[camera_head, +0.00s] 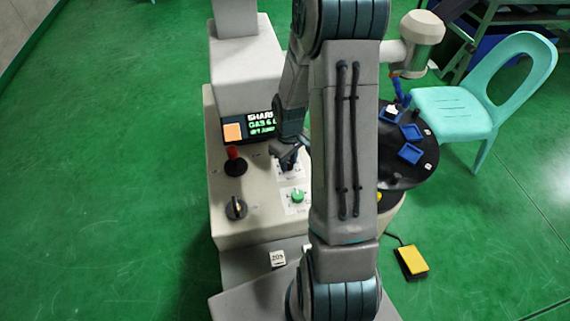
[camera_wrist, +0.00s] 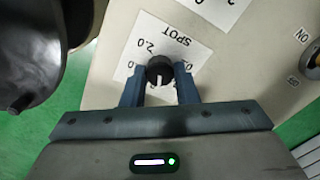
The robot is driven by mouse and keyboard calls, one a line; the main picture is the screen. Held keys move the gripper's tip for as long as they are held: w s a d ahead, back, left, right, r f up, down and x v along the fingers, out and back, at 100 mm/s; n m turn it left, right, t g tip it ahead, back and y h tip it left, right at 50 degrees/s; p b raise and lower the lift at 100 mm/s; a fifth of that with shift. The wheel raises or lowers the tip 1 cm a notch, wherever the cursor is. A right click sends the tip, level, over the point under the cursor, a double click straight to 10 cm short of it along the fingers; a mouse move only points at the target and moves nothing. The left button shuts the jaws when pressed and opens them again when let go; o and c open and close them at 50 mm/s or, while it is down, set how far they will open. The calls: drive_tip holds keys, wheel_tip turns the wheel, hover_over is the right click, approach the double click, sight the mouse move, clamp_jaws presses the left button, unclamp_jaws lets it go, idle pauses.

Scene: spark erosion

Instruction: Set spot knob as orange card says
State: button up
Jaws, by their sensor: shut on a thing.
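The spot knob (camera_wrist: 159,70) is black with a white pointer line, on a white label plate marked SPOT (camera_wrist: 180,36), which appears upside down in the wrist view. The pointer line faces the bottom of that view, towards my palm. One mark reads 2.0; the marks beside my fingers are partly covered. My gripper (camera_wrist: 159,76) is shut on the knob, one blue finger on each side. In the head view my gripper (camera_head: 288,158) is over the panel and hides the knob.
A red-topped black knob (camera_head: 235,161), a dark rotary knob (camera_head: 236,208) and a green knob (camera_head: 298,195) stand on the same panel. A round black table (camera_head: 415,172) with blue trays is at right. A yellow pedal (camera_head: 411,262) lies on the floor.

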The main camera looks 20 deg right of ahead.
drive_tip(key=m, duration=0.1)
drive_tip(key=m+b, duration=0.1)
drive_tip(key=m, duration=0.1)
drive_tip(key=m+b, duration=0.1)
drive_tip(key=shift+w+m, duration=0.25)
drive_tip(key=shift+m, duration=0.05)
drive_tip(key=m+b, duration=0.1)
drive_tip(key=m, duration=0.2)
drive_tip(key=shift+r+m, duration=0.1)
drive_tip(key=shift+m, duration=0.3)
drive_tip(key=m, duration=0.4)
drive_tip(key=shift+b, duration=0.35)
drive_tip(key=shift+m, duration=2.1)
drive_tip(key=shift+p, duration=0.3)
drive_tip(key=o, duration=1)
drive_tip(key=shift+a, duration=0.15)
drive_tip(key=shift+s, duration=0.1)
